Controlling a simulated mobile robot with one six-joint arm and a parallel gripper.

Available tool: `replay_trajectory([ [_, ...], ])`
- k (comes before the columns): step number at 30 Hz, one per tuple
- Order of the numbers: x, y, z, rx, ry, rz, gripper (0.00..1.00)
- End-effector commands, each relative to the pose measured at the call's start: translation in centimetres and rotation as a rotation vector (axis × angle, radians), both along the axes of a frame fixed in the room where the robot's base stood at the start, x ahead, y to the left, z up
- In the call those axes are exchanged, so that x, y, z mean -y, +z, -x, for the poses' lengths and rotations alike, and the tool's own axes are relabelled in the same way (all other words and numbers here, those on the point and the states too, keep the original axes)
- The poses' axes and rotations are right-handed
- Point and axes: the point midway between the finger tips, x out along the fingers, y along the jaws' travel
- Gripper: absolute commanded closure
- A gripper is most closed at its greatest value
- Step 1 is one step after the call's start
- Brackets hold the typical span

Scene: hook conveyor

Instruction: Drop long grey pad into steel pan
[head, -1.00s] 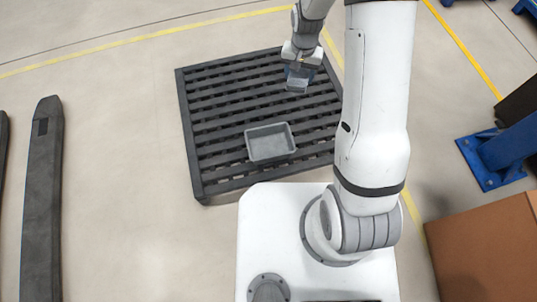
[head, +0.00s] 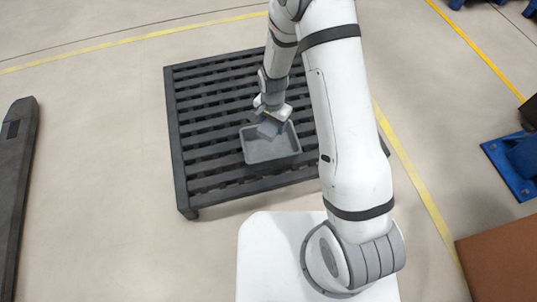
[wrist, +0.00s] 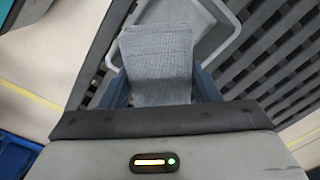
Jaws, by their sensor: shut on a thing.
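The long grey pad (wrist: 157,62) is between the blue-grey fingers of my gripper (wrist: 158,88) in the wrist view. My gripper (head: 270,127) is shut on it and hangs over the steel pan (head: 272,151) in the head view. The pan is a grey, shallow, rectangular tray on the dark slatted pallet. In the wrist view the pan (wrist: 222,38) lies beyond the pad, which hides part of it. The pad's far end points toward the pan's inside. I cannot tell whether the pad touches the pan.
The dark slatted pallet (head: 190,152) has bare room left of the pan. A dark fork-like bar (head: 14,190) lies on the floor at the left. A brown box (head: 505,262) and a blue post foot (head: 512,165) stand at the right.

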Motion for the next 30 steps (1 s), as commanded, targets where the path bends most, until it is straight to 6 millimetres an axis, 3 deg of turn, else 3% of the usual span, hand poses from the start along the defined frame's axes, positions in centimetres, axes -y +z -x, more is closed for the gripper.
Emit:
replay_trajectory([
  [18, -0.1, -5.8, 0.0, 0.0, 0.0, 0.0, 0.66],
  [28, -0.1, -6.1, 0.0, 0.0, 0.001, 0.0, 0.66],
  [29, -0.1, -6.1, 0.0, 0.0, 0.001, 0.0, 0.43],
  [30, -0.1, -6.1, 0.0, 0.0, 0.001, 0.0, 0.4],
])
